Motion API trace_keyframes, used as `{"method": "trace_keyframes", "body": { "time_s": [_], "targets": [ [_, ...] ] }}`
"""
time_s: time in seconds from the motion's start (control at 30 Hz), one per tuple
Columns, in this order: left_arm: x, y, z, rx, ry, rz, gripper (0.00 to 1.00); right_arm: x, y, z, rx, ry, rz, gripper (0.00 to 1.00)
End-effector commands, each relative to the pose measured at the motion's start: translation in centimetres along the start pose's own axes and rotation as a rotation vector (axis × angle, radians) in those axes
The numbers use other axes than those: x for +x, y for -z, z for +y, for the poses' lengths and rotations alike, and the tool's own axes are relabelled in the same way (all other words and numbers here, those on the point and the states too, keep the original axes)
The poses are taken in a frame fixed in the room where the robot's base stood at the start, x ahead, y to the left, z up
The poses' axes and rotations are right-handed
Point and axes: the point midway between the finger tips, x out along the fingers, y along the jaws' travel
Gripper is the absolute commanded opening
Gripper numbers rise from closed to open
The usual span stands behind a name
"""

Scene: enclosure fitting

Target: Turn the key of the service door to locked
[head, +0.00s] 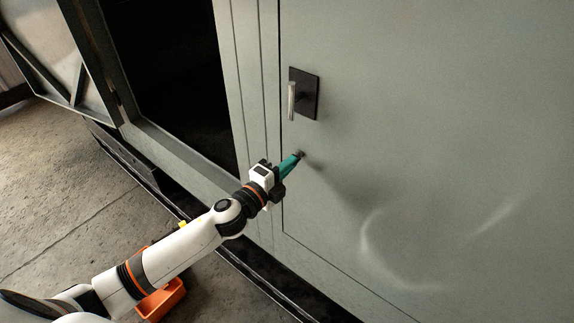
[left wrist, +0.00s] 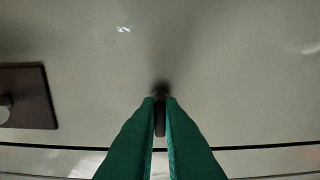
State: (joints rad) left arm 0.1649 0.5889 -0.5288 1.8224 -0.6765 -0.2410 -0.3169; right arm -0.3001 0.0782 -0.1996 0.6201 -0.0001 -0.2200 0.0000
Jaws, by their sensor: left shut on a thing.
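The service door (head: 430,120) is a large grey-green panel, and it looks closed. A small dark key (head: 302,153) sticks out of it, below the handle. My left gripper (head: 297,157), with green fingers, reaches the door and is shut on the key. In the left wrist view the key (left wrist: 160,120) stands upright between the two fingertips (left wrist: 160,104), its far end at a dark round spot on the door. The fingers hide part of the key, and I cannot tell its turn angle. My right gripper is not in view.
A door handle (head: 292,100) on a dark plate sits above the key. On the left is a dark opening (head: 175,70) with an open door leaf (head: 50,45). An orange bin (head: 163,300) stands on the concrete floor (head: 60,190) beneath my left arm.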

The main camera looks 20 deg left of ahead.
Motion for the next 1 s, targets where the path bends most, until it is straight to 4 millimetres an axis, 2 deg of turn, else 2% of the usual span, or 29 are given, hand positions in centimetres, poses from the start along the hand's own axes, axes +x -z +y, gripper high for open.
{"method": "trace_keyframes", "body": {
  "time_s": [0.43,0.47,0.57,0.87,1.0],
  "targets": [
    [0.0,-0.1,-0.1,0.013,0.001,-0.002,0.00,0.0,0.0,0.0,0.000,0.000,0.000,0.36],
    [0.0,-0.1,-0.1,0.013,0.001,-0.002,0.12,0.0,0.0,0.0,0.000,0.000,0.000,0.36],
    [0.0,0.0,-0.1,0.012,0.001,-0.001,0.29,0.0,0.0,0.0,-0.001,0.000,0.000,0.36],
    [-0.1,0.0,-0.1,0.010,0.001,0.000,0.29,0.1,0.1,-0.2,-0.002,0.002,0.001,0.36],
    [-1.3,0.0,-0.3,0.010,0.003,0.000,0.29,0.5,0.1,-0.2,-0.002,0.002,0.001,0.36]
  ]
}}
